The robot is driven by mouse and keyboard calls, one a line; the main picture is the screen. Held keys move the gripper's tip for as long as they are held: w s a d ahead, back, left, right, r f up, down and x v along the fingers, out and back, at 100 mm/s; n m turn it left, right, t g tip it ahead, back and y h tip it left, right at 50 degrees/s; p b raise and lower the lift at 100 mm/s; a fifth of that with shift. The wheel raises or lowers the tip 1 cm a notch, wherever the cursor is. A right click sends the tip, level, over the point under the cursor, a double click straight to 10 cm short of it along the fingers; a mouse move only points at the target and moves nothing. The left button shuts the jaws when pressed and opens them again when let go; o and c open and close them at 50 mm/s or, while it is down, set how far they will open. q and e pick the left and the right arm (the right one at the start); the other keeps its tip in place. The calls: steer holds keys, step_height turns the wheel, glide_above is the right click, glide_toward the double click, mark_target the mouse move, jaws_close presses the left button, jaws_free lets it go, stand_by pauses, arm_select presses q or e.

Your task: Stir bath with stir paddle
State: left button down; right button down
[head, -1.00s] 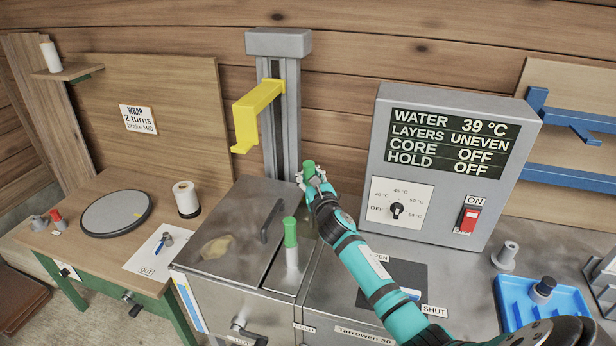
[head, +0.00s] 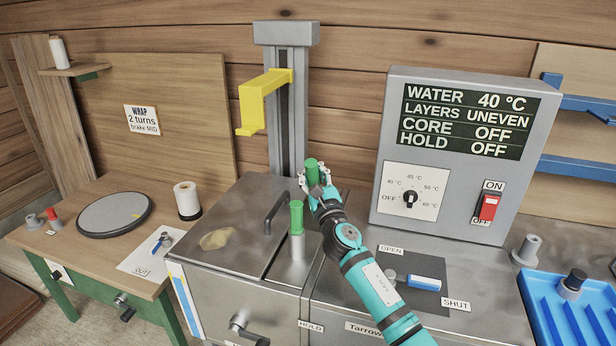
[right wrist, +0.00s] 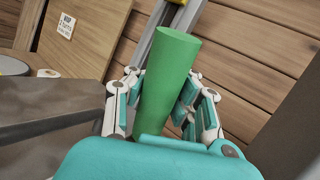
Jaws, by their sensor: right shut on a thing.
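My right gripper (head: 317,188) is shut on an upright green handle (head: 312,171), which appears to be the stir paddle's. In the right wrist view the same green handle (right wrist: 167,85) stands between the fingers (right wrist: 160,110). Its lower end is hidden behind my gripper and arm. The bath appears to be the steel tank (head: 235,292), with a steel lid (head: 235,215) and a grey bar handle. A second green handle (head: 297,217) stands in a grey sleeve at the lid's right edge, just left of my right arm. My left gripper is not in view.
A grey post (head: 287,110) with a yellow arm (head: 262,100) rises behind the tank. The control box (head: 458,150) reads water 40 °C, layers uneven, core off, hold off. A wooden table (head: 100,240) stands left.

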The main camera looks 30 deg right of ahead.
steer(key=c, duration=1.9)
jaws_free()
steer(key=shift+s+d+f, duration=0.1)
steer(key=shift+d+f, duration=0.05)
steer(key=shift+f, duration=0.4)
steer(key=shift+c, duration=0.2)
steer(key=o, duration=0.7)
steer(key=shift+s+d+r, duration=0.15)
steer(key=shift+s+r, duration=0.2)
steer(key=shift+s, duration=0.2)
steer(key=shift+o, duration=1.3)
steer(key=shift+w, duration=0.1)
steer(key=shift+r, duration=0.1)
steer(key=shift+s+a+f, duration=0.2)
steer(key=shift+s+a, duration=0.1)
steer(key=shift+s, duration=0.1)
steer(key=v, duration=1.1)
steer(key=shift+s+d+r, duration=0.1)
